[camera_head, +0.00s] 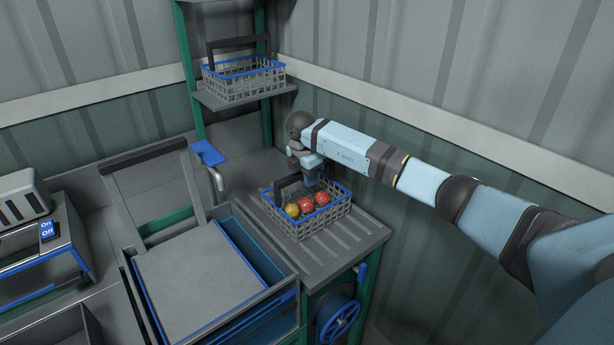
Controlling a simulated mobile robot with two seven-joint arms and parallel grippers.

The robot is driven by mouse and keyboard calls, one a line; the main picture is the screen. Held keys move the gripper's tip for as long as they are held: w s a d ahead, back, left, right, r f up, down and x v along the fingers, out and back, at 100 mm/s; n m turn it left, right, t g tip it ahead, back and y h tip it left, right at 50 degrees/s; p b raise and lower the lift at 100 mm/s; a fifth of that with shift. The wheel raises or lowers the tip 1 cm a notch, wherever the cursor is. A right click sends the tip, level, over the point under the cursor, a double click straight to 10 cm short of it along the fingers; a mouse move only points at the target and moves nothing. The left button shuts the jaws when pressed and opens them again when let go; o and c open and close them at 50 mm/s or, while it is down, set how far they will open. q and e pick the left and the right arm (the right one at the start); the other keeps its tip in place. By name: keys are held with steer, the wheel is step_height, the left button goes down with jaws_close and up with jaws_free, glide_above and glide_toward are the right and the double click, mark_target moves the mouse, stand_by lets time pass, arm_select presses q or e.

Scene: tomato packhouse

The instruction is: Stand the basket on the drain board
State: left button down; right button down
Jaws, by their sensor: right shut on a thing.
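The grey mesh basket (325,221) has a blue rim and a dark handle, and holds red and yellow tomatoes (305,204). It is upright over the back part of the ridged grey drain board (345,247). I cannot tell whether its base touches the board. My right gripper (312,180) reaches in from the right and is shut on the basket's handle; its fingers are partly hidden by the arm and basket. My left gripper is not in view.
A second, empty basket (243,82) stands on a shelf (215,101) above. A blue handwheel (340,320) is below the board. The board's front part is clear.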

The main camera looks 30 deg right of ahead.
steer(key=shift+f, duration=0.2)
steer(key=c, duration=0.9)
jaws_free()
steer(key=c, duration=0.3)
steer(key=shift+c, duration=0.2)
steer(key=shift+r+p, duration=2.35)
steer(key=shift+r, duration=1.2)
